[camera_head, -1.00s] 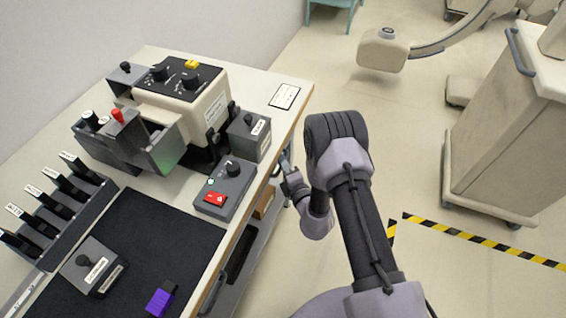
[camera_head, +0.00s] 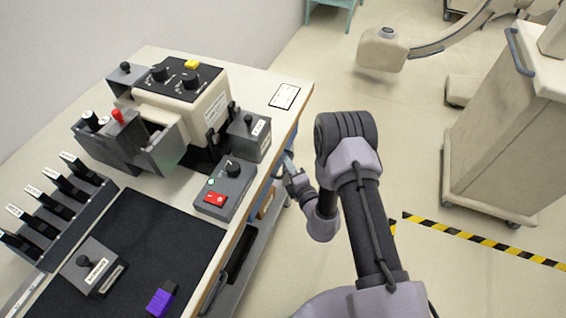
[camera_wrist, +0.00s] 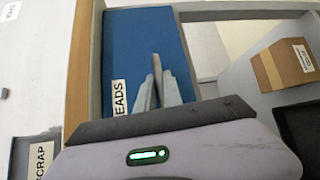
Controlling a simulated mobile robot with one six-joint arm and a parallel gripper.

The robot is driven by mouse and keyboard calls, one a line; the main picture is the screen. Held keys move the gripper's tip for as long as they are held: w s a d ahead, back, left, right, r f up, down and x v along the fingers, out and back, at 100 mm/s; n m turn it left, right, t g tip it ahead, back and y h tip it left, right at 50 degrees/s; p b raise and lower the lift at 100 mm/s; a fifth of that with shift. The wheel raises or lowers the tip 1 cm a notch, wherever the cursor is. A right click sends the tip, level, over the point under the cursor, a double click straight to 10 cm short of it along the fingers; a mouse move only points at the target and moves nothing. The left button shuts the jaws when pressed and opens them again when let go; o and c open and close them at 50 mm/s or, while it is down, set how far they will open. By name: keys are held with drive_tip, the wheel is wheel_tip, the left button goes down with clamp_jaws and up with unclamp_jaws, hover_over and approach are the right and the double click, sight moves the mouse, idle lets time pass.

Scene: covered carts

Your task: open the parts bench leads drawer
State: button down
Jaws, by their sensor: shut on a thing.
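The leads drawer (camera_wrist: 145,40) shows in the wrist view as a blue front with a white label, of which "EADS" is readable. My gripper (camera_wrist: 157,70) is in front of this blue face, its fingers close together and shut on the drawer's handle, which is mostly hidden by the fingers. In the head view my gripper (camera_head: 290,170) is at the right edge of the parts bench (camera_head: 262,88), below its top. The drawer is largely hidden there by the bench top and my arm, so how far it stands out is hard to tell.
A cardboard box (camera_wrist: 285,63) sits on a grey shelf beside the blue front. The bench top holds a beige machine (camera_head: 185,95) and a dark mat (camera_head: 140,240). Floor right of the bench is open up to a beige cart (camera_head: 510,130).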

drive_tip(key=s+d, duration=0.4)
drive_tip(key=d, duration=0.8)
drive_tip(key=s+d, duration=0.5)
drive_tip(key=d, duration=0.8)
drive_tip(key=shift+d+p, duration=0.2)
drive_tip(key=shift+p, duration=0.15)
drive_tip(key=c, duration=1.8)
unclamp_jaws()
drive_tip(key=shift+o, duration=0.2)
drive_tip(key=p+v, duration=0.4)
drive_tip(key=v, duration=1.3)
drive_tip(key=shift+s, duration=0.3)
